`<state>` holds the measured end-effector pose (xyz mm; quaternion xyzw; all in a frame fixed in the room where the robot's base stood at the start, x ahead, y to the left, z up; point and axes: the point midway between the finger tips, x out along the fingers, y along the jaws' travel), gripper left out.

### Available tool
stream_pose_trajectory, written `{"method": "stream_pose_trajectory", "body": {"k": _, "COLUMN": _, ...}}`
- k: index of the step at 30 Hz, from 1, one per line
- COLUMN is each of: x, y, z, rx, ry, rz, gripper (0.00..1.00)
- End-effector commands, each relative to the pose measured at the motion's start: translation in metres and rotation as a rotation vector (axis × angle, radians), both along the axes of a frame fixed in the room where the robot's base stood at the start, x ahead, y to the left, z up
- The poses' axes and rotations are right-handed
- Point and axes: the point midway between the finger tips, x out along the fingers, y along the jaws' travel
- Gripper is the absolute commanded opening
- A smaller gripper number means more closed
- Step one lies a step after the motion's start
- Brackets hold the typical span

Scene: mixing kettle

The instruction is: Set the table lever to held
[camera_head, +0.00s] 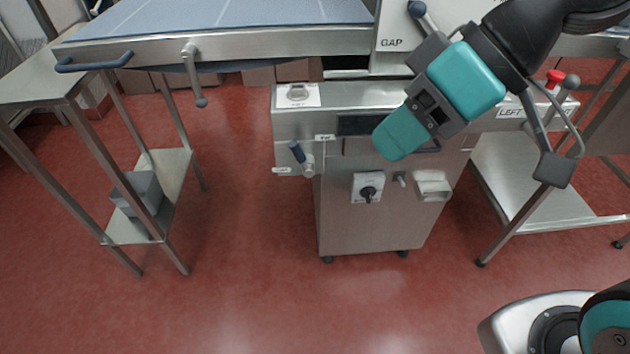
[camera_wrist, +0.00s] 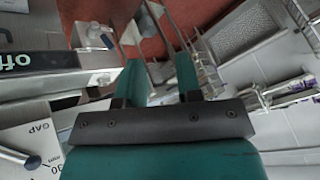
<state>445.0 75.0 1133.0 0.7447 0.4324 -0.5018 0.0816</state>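A grey lever (camera_head: 194,72) with a ball end hangs down from the front edge of the blue-topped table (camera_head: 215,48) at upper left. I see no "held" label beside it. A second, blue-handled lever (camera_head: 298,153) is on the left of the machine front, between two small labels that are too small to read. My gripper (camera_head: 392,140) is in front of the machine, right of both levers, pointing down and left. In the wrist view my gripper (camera_wrist: 160,65) has its two teal fingers apart, with nothing seen between them.
The steel machine cabinet (camera_head: 365,215) carries a black rotary switch (camera_head: 369,192). A red button (camera_head: 555,76) is at right, near a "LEFT" label. A steel side table (camera_head: 60,82) stands at left with a grey bin (camera_head: 140,192) on its shelf. The red floor (camera_head: 250,240) in front is clear.

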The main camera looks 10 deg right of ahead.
Motion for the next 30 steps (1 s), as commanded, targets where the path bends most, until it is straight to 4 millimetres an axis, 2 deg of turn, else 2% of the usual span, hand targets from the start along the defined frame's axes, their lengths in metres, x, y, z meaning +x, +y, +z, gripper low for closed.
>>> {"method": "stream_pose_trajectory", "body": {"k": 1, "x": 0.01, "y": 0.002, "z": -0.039, "rx": 0.037, "ry": -0.04, "rz": 0.009, "gripper": 0.33}}
{"method": "stream_pose_trajectory", "body": {"k": 7, "x": 0.044, "y": 0.009, "z": -0.092, "rx": 0.186, "ry": -0.222, "rz": 0.059, "gripper": 0.33}}
{"method": "stream_pose_trajectory", "body": {"k": 12, "x": 0.071, "y": 0.007, "z": -0.133, "rx": 0.298, "ry": -0.391, "rz": 0.082, "gripper": 0.33}}
{"method": "stream_pose_trajectory", "body": {"k": 21, "x": 0.113, "y": -0.014, "z": -0.197, "rx": 0.458, "ry": -0.714, "rz": 0.076, "gripper": 0.33}}
{"method": "stream_pose_trajectory", "body": {"k": 24, "x": 0.123, "y": -0.024, "z": -0.213, "rx": 0.495, "ry": -0.814, "rz": 0.061, "gripper": 0.33}}
{"method": "stream_pose_trajectory", "body": {"k": 30, "x": 0.135, "y": -0.042, "z": -0.227, "rx": 0.54, "ry": -0.955, "rz": 0.037, "gripper": 0.33}}
